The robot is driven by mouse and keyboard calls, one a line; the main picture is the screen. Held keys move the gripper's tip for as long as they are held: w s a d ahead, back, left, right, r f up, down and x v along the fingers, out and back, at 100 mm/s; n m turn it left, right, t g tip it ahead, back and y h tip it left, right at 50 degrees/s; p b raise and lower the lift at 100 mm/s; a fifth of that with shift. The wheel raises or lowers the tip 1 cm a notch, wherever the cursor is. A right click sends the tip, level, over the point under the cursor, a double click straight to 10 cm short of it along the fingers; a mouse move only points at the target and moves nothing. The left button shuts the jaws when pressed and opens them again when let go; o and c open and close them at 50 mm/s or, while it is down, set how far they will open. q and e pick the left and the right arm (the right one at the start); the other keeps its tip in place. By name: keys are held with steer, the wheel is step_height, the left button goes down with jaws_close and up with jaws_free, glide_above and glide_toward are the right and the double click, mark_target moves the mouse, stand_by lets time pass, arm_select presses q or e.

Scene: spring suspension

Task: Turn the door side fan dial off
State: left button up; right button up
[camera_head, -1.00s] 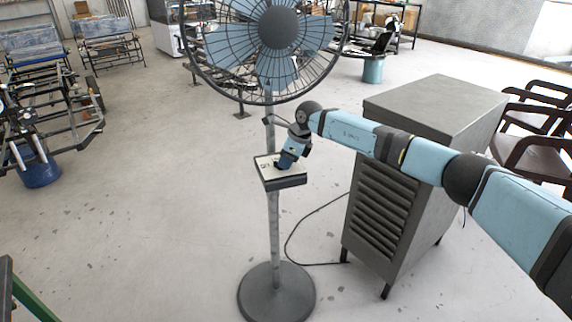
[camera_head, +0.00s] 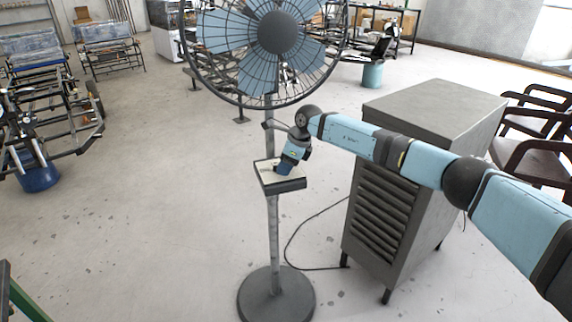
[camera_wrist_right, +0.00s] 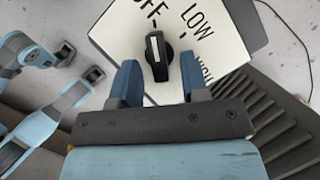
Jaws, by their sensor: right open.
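The pedestal fan (camera_head: 275,32) stands in front of me, with a control box (camera_head: 284,185) on its pole. My right gripper (camera_head: 282,168) is at the top of this box in the head view. In the right wrist view the black dial (camera_wrist_right: 157,57) sits on the white panel (camera_wrist_right: 117,38), with OFF above it and LOW to its upper right. Its white mark points up, toward the OFF side. My right gripper (camera_wrist_right: 159,74) is open, one blue finger on each side of the dial, with visible gaps to it.
A grey louvred cabinet (camera_head: 430,105) stands right of the fan, under my right arm. A black cable (camera_head: 290,245) runs along the floor from it toward the fan base (camera_head: 275,296). Brown chairs (camera_head: 535,155) stand at the right.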

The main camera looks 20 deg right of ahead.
steer(key=v, duration=0.3)
steer(key=shift+d+r, duration=0.1)
steer(key=shift+d, duration=0.2)
steer(key=s+d, duration=0.6)
steer(key=d, duration=0.3)
steer(key=shift+d, duration=0.4)
